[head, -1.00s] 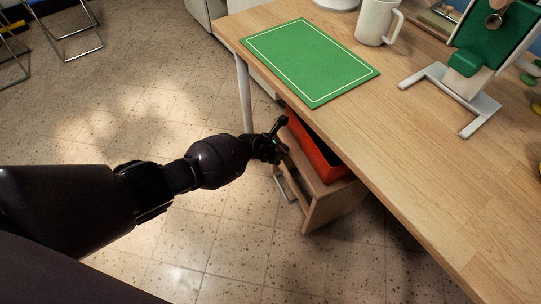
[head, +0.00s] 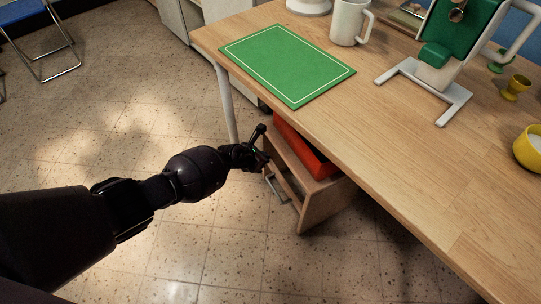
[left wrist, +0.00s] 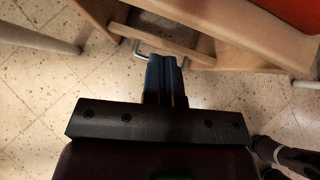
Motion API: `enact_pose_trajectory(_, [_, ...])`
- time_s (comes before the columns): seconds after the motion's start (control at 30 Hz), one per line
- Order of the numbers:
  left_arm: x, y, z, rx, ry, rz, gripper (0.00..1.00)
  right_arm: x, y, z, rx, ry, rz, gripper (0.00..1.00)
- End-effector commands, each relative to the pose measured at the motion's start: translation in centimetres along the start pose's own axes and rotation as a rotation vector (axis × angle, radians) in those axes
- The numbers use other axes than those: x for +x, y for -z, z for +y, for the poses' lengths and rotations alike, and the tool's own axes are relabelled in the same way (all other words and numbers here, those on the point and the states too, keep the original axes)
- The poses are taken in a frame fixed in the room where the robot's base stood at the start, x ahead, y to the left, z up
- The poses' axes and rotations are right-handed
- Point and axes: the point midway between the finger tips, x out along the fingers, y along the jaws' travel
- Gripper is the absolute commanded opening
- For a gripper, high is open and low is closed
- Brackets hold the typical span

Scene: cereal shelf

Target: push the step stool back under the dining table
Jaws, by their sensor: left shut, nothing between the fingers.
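The wooden step stool (head: 312,201) stands on the tiled floor, partly under the dining table (head: 420,190). Its near end sticks out past the table's front edge, and the far part is hidden by the tabletop.
A white table leg (head: 226,104) stands just beyond my left gripper. On the tabletop are a green mat (head: 287,65), a white mug (head: 348,22), a green-and-white device (head: 440,60) and a yellow bowl (head: 527,152). The floor at left is open; a folding chair (head: 40,45) stands farther back.

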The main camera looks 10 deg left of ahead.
Motion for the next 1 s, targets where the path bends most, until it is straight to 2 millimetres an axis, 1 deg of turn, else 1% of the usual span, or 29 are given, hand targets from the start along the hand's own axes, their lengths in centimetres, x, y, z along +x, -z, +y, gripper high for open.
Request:
enact_pose_trajectory(0.03, [-1.6, -1.4, 0.3, 0.008, -0.006, -0.012, 0.0, -0.4, 1.1, 0.4, 0.013, -0.009, 0.02, 0.7])
enact_pose_trajectory(0.2, [-4.8, -1.7, 0.5, 0.01, -0.01, -0.015, 0.0, -0.9, 1.4, 0.7, 0.057, -0.018, 0.014, 0.7])
enact_pose_trajectory(0.27, [-5.9, -1.6, 0.5, 0.009, -0.01, -0.014, 0.0, -1.1, 1.2, 0.8, 0.072, -0.019, 0.006, 0.7])
enact_pose_trajectory(0.4, [-7.9, -1.4, 0.4, 0.009, -0.008, -0.013, 0.0, -1.8, 0.3, 0.9, 0.101, -0.02, -0.03, 0.7])
enact_pose_trajectory(0.5, [-9.0, -1.2, 0.3, 0.007, -0.007, -0.01, 0.0, -2.1, -0.2, 1.0, 0.117, -0.021, -0.045, 0.7])
enact_pose_trajectory(0.63, [-9.7, -0.8, 0.2, 0.004, -0.004, -0.007, 0.0, -2.3, -0.8, 1.0, 0.128, -0.022, -0.062, 0.7])
enact_pose_trajectory(0.83, [-9.9, -0.4, 0.1, 0.002, -0.002, -0.003, 0.0, -2.3, -1.5, 0.9, 0.134, -0.02, -0.076, 0.7])
enact_pose_trajectory(1.0, [-10.0, -0.3, -0.3, -0.015, 0.002, -0.009, 0.0, -2.2, -1.3, 0.9, 0.133, -0.021, -0.072, 0.7])
